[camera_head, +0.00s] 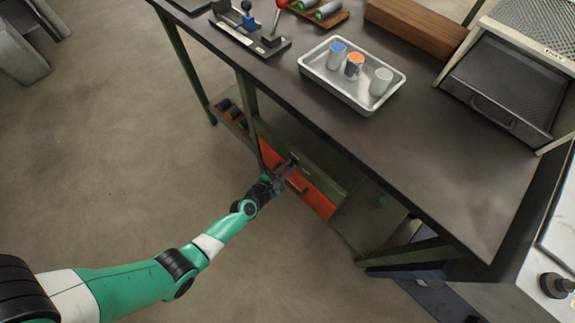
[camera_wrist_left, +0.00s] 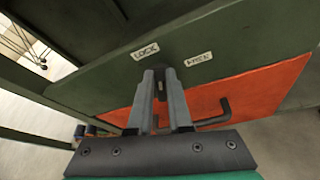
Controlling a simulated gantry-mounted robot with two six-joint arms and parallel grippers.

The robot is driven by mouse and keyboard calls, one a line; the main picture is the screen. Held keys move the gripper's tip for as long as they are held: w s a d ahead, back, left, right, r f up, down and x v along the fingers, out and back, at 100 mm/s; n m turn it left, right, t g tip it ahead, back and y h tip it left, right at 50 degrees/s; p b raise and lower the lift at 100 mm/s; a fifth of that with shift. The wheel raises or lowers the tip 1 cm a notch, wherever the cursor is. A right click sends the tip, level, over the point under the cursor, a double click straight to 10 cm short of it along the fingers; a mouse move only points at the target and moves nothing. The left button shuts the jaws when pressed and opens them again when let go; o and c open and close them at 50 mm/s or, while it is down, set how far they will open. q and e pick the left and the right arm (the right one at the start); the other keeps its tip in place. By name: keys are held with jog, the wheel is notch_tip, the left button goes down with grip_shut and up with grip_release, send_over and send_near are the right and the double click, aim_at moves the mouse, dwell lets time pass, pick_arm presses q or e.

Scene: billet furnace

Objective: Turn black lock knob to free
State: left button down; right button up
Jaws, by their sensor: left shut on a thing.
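My left gripper (camera_head: 286,170) reaches the front of the workbench, at the green panel above an orange drawer (camera_head: 318,200). In the left wrist view my left gripper (camera_wrist_left: 162,82) is shut on the black lock knob. The knob is mostly hidden between the fingers, so its angle cannot be told. A LOCK label (camera_wrist_left: 145,51) is on the panel just left above the fingertips. A second label (camera_wrist_left: 198,59), hard to read, is to the right of them. My right gripper is not in view.
The orange drawer's dark handle (camera_wrist_left: 214,117) sticks out just below and right of the fingers. On the workbench (camera_head: 420,160) stand a metal tray (camera_head: 340,93) with three cylinders, a wooden block (camera_head: 415,25) and a furnace (camera_head: 505,85).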

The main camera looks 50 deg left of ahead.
pick_arm(q)
jog(key=m+y, duration=0.1)
jog(key=d+f+m+y+b, duration=0.1)
jog(key=m, duration=0.1)
jog(key=shift+t, duration=0.3)
jog(key=m+b, duration=0.1)
jog(key=m+y+b, duration=0.1)
jog(key=m, duration=0.1)
jog(key=f+m+t+y+b, duration=0.1)
jog(key=shift+d+b, duration=0.3)
jog(key=shift+b, duration=0.1)
jog(key=shift+f+m+t+y, duration=0.1)
jog(key=shift+m+t+y, duration=0.2)
jog(key=shift+m, duration=0.6)
jog(key=shift+m+t, duration=0.4)
jog(key=shift+m, duration=0.4)
jog(key=c, duration=0.8)
grip_release()
jog(key=shift+f, duration=0.1)
jog(key=shift+c, duration=0.2)
